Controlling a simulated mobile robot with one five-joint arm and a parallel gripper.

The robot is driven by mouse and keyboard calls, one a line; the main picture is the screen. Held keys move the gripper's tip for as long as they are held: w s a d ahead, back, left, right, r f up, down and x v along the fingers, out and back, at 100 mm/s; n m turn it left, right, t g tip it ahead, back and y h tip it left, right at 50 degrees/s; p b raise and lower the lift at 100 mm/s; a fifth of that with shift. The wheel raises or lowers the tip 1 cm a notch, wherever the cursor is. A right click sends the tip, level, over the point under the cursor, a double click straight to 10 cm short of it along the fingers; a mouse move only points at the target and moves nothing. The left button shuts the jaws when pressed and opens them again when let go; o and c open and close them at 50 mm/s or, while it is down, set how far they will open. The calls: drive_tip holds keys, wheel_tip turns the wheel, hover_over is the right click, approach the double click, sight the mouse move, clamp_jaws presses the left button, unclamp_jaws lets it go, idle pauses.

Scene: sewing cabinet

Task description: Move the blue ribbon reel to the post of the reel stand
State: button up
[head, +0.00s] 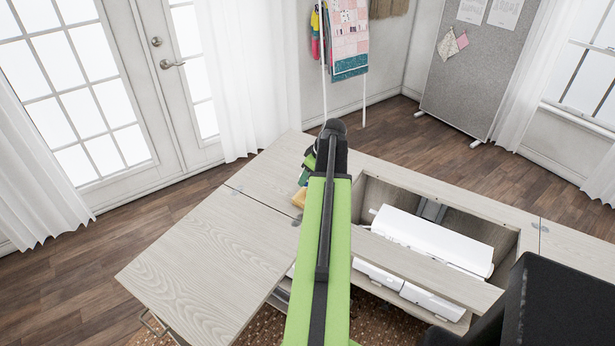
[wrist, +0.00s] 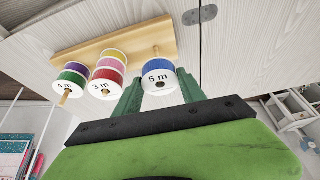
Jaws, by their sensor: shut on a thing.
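My gripper (wrist: 160,90) is shut on the blue ribbon reel (wrist: 168,75), with one finger on each side of it. The reel has a white face marked "5 m" and a dark centre hole. The reel stand (wrist: 130,44) is a pale wooden board with posts. A bare length of post (wrist: 157,51) shows between the board and the blue reel. The reel is in line with this post; I cannot tell whether the post tip is inside the hole. In the head view the stand (head: 299,197) is mostly hidden behind my arm.
Several other reels are stacked on two posts at the stand's left in the wrist view, including a green one (wrist: 71,77) and a red one (wrist: 107,77). The cabinet's left leaf (head: 205,265) is clear. A white machine (head: 432,240) lies in the cabinet's open well.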

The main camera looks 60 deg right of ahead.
drive_tip(key=o, duration=1.4)
drive_tip(key=shift+r, duration=0.1)
drive_tip(key=p+v, duration=1.6)
drive_tip(key=v, duration=0.1)
drive_tip(key=shift+r, duration=0.1)
